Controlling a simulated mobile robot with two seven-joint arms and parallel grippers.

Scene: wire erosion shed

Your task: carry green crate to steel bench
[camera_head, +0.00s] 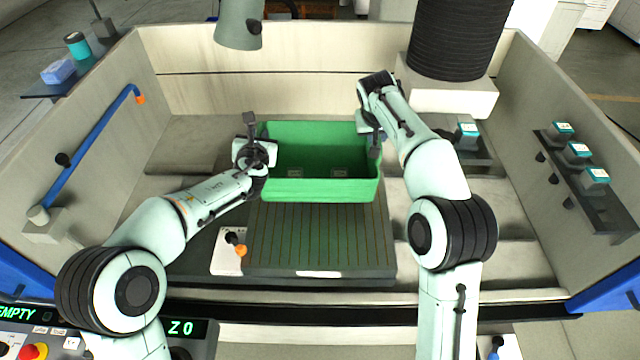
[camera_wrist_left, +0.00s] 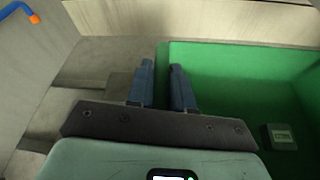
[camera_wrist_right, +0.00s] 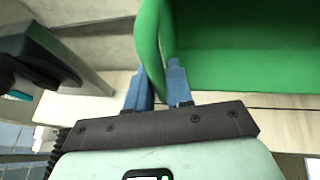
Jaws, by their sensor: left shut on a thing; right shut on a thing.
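The green crate (camera_head: 320,190) is in the middle of the head view, inside the machine's tub, over the back part of a dark slatted table. I cannot tell whether it touches the table. Two small light-coloured items lie on its floor; one shows in the left wrist view (camera_wrist_left: 281,136). My left gripper (camera_head: 256,138) is shut on the crate's left wall; its fingers straddle the wall in the left wrist view (camera_wrist_left: 163,88). My right gripper (camera_head: 374,134) is shut on the crate's right wall, with a finger on each side in the right wrist view (camera_wrist_right: 157,85). No steel bench is clearly recognisable.
The slatted table (camera_head: 320,238) lies in front of the crate. Pale tub walls (camera_head: 300,95) surround it. A grey-green machine head (camera_head: 239,25) hangs behind, and a black ribbed column (camera_head: 457,38) stands at back right. A blue pipe (camera_head: 90,147) runs along the left wall.

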